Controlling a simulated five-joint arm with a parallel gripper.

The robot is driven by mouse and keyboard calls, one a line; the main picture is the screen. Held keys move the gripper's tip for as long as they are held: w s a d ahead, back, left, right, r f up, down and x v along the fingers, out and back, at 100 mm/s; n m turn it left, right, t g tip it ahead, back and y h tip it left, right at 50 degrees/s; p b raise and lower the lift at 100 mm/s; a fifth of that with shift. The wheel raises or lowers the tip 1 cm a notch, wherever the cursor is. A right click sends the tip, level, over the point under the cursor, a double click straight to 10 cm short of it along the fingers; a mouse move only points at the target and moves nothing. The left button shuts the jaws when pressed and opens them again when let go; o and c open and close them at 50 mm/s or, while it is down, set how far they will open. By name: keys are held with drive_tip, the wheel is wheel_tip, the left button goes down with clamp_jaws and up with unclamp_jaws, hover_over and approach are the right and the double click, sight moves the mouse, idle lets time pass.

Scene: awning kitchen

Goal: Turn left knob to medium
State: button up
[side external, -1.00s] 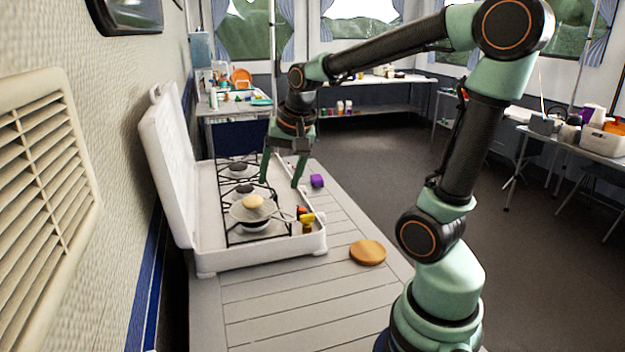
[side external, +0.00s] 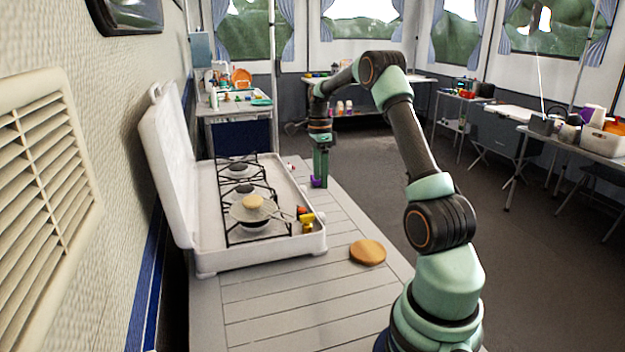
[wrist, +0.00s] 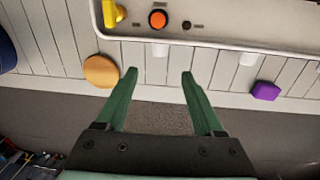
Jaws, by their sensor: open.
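The open camping stove (side external: 209,246) has its controls along its right edge in the side view. A yellow knob-like piece (side external: 308,218) and an orange-red knob (side external: 302,210) sit there close together. In the wrist view the yellow piece (wrist: 110,14) is at the top left, partly cut off, with the orange-red knob (wrist: 158,19) to its right. My gripper (wrist: 159,74) is open and empty, its fingertips apart from the controls. In the side view my gripper (side external: 320,183) hangs off the stove's right side, fingers overlapping edge-on. Marks around the knobs are too small to read.
A purple block (wrist: 266,90) is on the slatted table (wrist: 58,50), partly hidden by my gripper in the side view. A round wooden board (side external: 367,252) lies in front of the stove. The table's front left is clear.

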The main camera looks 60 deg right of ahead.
sight(321, 213)
drive_tip(key=f, duration=1.1)
drive_tip(key=shift+s+a+f, duration=0.25)
drive_tip(key=shift+a+f, duration=0.1)
drive_tip(key=shift+f, duration=0.05)
clamp_jaws()
